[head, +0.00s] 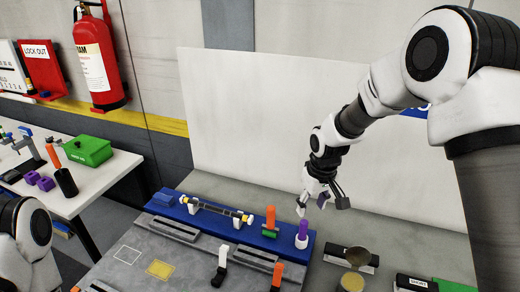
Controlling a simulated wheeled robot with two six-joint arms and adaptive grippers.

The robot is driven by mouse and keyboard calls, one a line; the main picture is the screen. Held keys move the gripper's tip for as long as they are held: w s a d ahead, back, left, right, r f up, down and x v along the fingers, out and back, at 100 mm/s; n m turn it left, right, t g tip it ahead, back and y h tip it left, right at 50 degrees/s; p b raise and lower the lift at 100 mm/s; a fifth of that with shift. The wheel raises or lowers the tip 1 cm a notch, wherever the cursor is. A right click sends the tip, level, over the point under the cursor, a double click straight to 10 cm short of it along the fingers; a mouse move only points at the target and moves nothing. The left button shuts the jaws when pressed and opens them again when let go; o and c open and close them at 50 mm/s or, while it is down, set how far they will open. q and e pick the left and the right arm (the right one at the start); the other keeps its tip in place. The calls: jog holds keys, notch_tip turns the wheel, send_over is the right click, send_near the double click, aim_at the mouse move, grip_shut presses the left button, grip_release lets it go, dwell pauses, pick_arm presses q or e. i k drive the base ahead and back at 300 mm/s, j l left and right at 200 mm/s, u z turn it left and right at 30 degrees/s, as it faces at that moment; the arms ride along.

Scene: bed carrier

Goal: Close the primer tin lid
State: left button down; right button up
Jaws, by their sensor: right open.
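The primer tin (352,283) looks like a small round gold tin at the bottom edge, right of the blue board; its lower part is cut off. Its round brownish lid (358,257) stands open and tilted at the tin's far side, in front of a dark block. My right gripper (322,203) is open and empty, its fingers pointing down. In the picture it is above and left of the lid, just above a purple-handled piece. I cannot tell whether a finger touches that piece. My left arm shows at the lower left edge, but its gripper is out of view.
The purple-handled piece (303,233) and an orange-handled piece (270,222) stand upright on the blue board (185,211). A dark block with a white label (414,284) lies right of the tin. A white panel (250,110) rises behind. The grey surface between them is clear.

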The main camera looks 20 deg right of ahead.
aim_at(359, 257)
jog(key=k+j, duration=0.7)
jog(key=k, duration=0.2)
